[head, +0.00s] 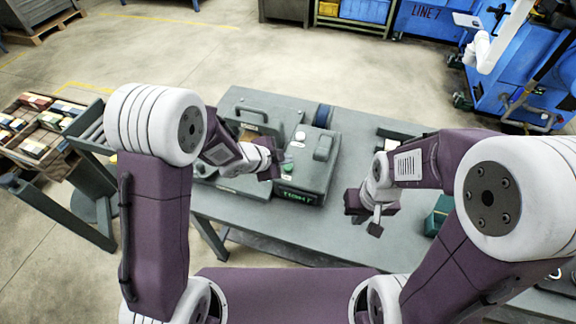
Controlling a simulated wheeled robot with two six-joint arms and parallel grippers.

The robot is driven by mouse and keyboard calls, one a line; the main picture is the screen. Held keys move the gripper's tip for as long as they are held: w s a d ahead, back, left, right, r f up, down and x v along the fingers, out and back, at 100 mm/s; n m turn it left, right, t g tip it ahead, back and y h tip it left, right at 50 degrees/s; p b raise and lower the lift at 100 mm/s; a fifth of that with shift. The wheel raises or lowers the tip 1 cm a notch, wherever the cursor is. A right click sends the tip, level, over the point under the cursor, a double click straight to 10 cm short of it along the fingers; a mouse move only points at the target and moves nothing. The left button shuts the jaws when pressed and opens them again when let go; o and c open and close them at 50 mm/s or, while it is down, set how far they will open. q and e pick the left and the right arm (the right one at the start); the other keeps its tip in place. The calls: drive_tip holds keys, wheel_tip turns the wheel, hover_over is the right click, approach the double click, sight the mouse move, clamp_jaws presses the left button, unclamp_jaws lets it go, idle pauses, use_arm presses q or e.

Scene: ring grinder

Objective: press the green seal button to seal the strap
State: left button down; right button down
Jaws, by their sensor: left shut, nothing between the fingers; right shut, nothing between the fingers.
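A grey-green machine (318,163) with a handle on top stands on the table. A green button (288,167) shows on its top left side, close beside my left gripper. A lit green display with small text (298,196) is on its front face. My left gripper (276,172) is shut and empty at the machine's left front, beside the green button; I cannot tell whether it touches it. My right gripper (374,229) is shut and empty, over the table right of the machine. I cannot make out a strap; my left arm hides part of the area left of the machine.
The grey table (262,214) has bare room in front of the machine. A dark green box (439,214) is at its right, partly behind my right arm. A second grey unit with a handle (252,108) stands behind my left gripper. Bins of boxes (36,128) are at far left.

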sight(286, 168)
use_arm(q)
drive_tip(key=shift+f+b, duration=0.4)
drive_tip(key=shift+f, duration=0.05)
drive_tip(key=shift+f+b, duration=0.5)
drive_tip(key=shift+f, duration=0.05)
idle(0.7)
idle(0.5)
drive_tip(key=shift+r+p, duration=1)
drive_tip(key=shift+r, duration=0.1)
wheel_tip(286, 168, up, 5)
drive_tip(key=p, duration=0.5)
